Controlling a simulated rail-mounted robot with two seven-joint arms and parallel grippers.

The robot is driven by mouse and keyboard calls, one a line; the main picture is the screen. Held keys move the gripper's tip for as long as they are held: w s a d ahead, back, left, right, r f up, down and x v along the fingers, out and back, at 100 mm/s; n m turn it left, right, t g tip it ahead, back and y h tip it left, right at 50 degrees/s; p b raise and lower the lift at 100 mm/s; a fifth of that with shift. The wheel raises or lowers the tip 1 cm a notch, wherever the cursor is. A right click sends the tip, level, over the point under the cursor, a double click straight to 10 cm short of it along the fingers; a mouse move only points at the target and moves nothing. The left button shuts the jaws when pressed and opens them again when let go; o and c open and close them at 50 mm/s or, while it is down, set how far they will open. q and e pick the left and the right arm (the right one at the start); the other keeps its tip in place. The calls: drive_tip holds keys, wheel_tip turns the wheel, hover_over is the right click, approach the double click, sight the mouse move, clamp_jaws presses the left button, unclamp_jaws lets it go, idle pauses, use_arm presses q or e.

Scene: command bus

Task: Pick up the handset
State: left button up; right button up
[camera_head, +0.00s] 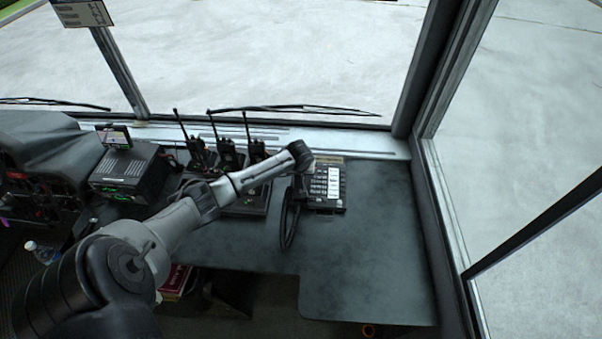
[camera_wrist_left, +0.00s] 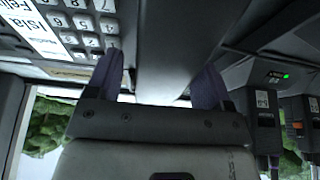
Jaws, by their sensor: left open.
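The desk phone (camera_head: 328,186), with its keypad and white labels, sits on the dark counter (camera_head: 375,250) in the head view. Its keypad (camera_wrist_left: 85,35) shows at the upper left of the left wrist view. The dark handset (camera_wrist_left: 178,45) runs between the two fingers of my left gripper (camera_wrist_left: 160,65). The fingers are open, one on either side of it; I cannot tell whether they touch it. In the head view my left arm reaches over the phone's left side and mostly hides the handset and fingertips. A black coiled cord (camera_head: 288,228) hangs at the phone's left. My right gripper is not in view.
Several handheld radios (camera_head: 228,152) with antennas stand in chargers left of the phone. One shows close by at the right of the wrist view (camera_wrist_left: 265,125). A black radio unit (camera_head: 130,172) is farther left. The counter right of the phone is clear up to the window frame (camera_head: 440,220).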

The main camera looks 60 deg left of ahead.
use_arm(q)
drive_tip(key=shift+f, duration=0.25)
idle(0.4)
drive_tip(key=shift+c, duration=0.3)
drive_tip(key=c, duration=1)
